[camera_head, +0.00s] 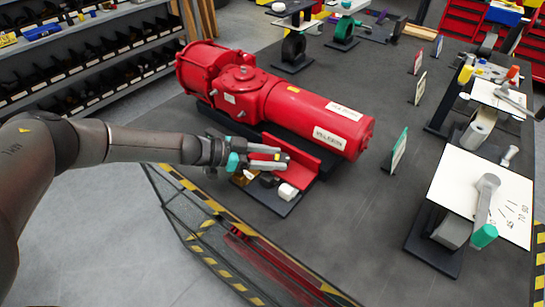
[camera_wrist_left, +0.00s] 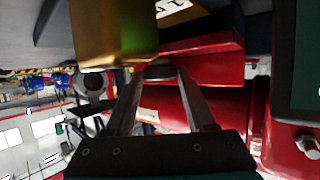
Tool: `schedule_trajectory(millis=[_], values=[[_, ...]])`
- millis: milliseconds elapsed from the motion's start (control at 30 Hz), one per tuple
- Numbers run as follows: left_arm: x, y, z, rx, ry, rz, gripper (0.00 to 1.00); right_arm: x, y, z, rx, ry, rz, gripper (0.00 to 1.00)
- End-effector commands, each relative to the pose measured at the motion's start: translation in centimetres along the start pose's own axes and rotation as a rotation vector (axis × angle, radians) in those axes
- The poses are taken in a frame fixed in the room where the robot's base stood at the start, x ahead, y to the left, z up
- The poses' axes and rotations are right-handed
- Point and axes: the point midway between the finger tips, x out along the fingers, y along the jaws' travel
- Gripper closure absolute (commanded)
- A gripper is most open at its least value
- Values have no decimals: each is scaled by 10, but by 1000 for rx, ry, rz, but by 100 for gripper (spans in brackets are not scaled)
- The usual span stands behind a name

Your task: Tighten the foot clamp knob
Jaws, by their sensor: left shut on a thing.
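The red valve actuator (camera_head: 270,98) lies on its side on the dark table, with a red foot plate (camera_head: 300,157) in front of it. My left gripper (camera_head: 283,160) reaches in from the left, just above the front of the foot plate. In the left wrist view its two fingers (camera_wrist_left: 160,76) are closed around a small dark rounded piece (camera_wrist_left: 160,71), which appears to be the foot clamp knob. The fingers hide most of the knob in the head view. The red actuator body also fills the right of the wrist view (camera_wrist_left: 225,115). My right gripper is out of view.
A white panel with a grey lever (camera_head: 484,200) stands at right. The table between is mostly clear.

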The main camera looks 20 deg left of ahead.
Motion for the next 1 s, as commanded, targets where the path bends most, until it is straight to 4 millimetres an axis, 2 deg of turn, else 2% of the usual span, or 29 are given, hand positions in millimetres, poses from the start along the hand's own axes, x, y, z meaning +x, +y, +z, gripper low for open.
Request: schedule_trajectory(millis=[67, 100, 333, 1000], values=[[1, 0, -2, 2, 5, 0, 100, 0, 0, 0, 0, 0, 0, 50], [1, 0, -2, 1, 5, 0, 42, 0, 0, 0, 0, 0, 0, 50], [1, 0, -2, 1, 3, -1, 16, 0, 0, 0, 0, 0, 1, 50], [-1, -2, 0, -8, -2, -23, 15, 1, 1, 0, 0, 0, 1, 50]])
